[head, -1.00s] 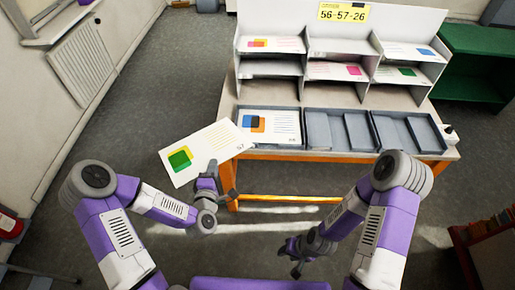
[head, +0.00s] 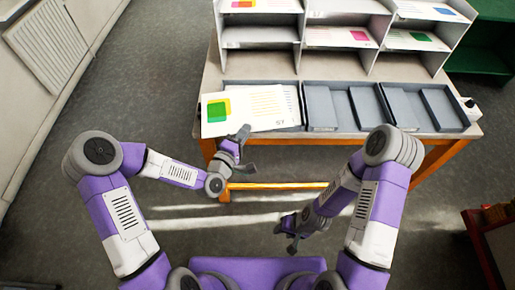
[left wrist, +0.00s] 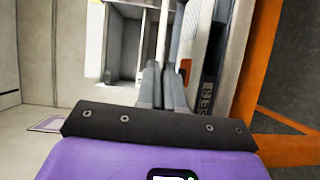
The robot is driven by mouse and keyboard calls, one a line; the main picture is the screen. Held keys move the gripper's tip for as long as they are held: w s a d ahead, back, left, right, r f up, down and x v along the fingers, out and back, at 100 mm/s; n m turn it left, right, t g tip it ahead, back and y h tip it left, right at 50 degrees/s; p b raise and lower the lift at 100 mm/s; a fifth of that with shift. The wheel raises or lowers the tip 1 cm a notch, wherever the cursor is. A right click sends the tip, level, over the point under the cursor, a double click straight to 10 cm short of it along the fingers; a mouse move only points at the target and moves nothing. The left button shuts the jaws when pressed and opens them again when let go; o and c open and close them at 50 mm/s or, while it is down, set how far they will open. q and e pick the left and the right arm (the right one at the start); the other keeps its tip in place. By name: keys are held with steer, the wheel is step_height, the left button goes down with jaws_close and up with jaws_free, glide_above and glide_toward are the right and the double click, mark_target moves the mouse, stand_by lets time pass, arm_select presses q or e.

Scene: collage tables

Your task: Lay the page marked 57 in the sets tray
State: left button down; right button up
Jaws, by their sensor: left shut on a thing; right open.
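My left gripper (head: 243,136) is shut on the page's near edge. In the left wrist view its fingers (left wrist: 163,78) pinch the thin page, seen edge-on. Whether the page touches the tray is unclear. The page seen earlier in this tray is now hidden. My right gripper (head: 291,228) is open and empty, low before the table.
Two more grey trays, middle (head: 318,106) and right (head: 401,103), stand empty on the table (head: 211,75). A white shelf rack (head: 300,62) behind them holds several pages. A green shelf unit (head: 480,50) stands at the back right.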

mark_target(257, 124)
arm_select(q)
steer(key=w+d+f+h+b, duration=0.1)
steer(key=w, duration=0.1)
steer(key=w+d+m, duration=0.1)
steer(key=w, duration=0.1)
steer(key=w+d+f+m+g+h+b, duration=0.1)
steer(key=w+d, duration=0.1)
steer(key=shift+d+f+h+b, duration=0.1)
steer(key=shift+f+h+b, duration=0.2)
steer(key=shift+f+b, duration=0.05)
step_height(257, 124, down, 4)
steer(key=b, duration=0.3)
steer(key=shift+w+f, duration=0.1)
steer(key=shift+f, duration=0.1)
arm_select(e)
step_height(257, 124, down, 8)
steer(key=shift+r, duration=0.25)
arm_select(q)
steer(key=c, duration=1.2)
jaws_free()
